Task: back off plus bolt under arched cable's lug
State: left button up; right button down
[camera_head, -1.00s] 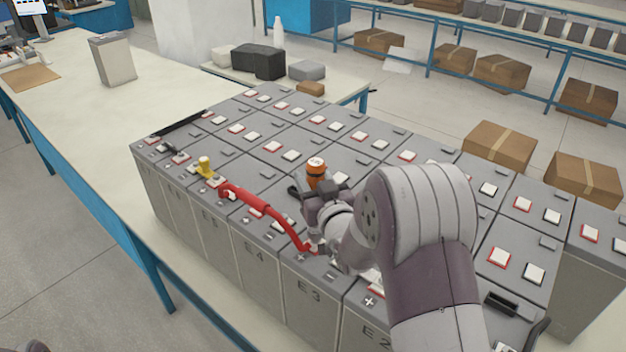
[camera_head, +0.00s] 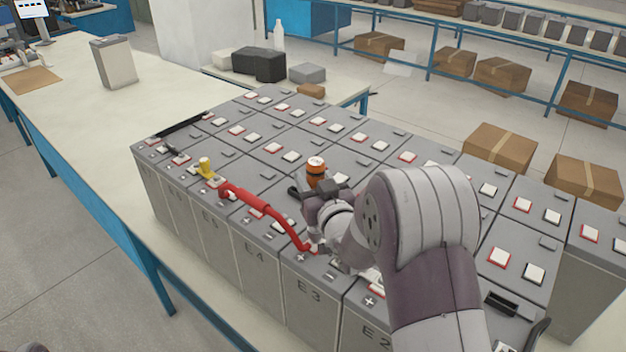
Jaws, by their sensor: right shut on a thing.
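The red arched cable (camera_head: 265,207) spans the front row of grey batteries, rising from a lug near the yellow cap and coming down on the battery marked E3 (camera_head: 307,290). My right gripper (camera_head: 318,200) is over that row, beside the cable's near end. The tool's lower end, the plus bolt and most of the lug under the hand are hidden. My left gripper is not in view.
Several rows of grey batteries with red and white terminals fill the bench. A yellow cap (camera_head: 206,166) stands left of the cable. A black bar (camera_head: 182,125) lies at the far left end. The pale tabletop (camera_head: 60,75) beyond is mostly clear.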

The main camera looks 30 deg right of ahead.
jog(key=shift+s+r, duration=0.1)
dwell(0.3)
jog(key=shift+f+b, duration=0.85)
jog(key=shift+b, duration=0.2)
dwell(0.6)
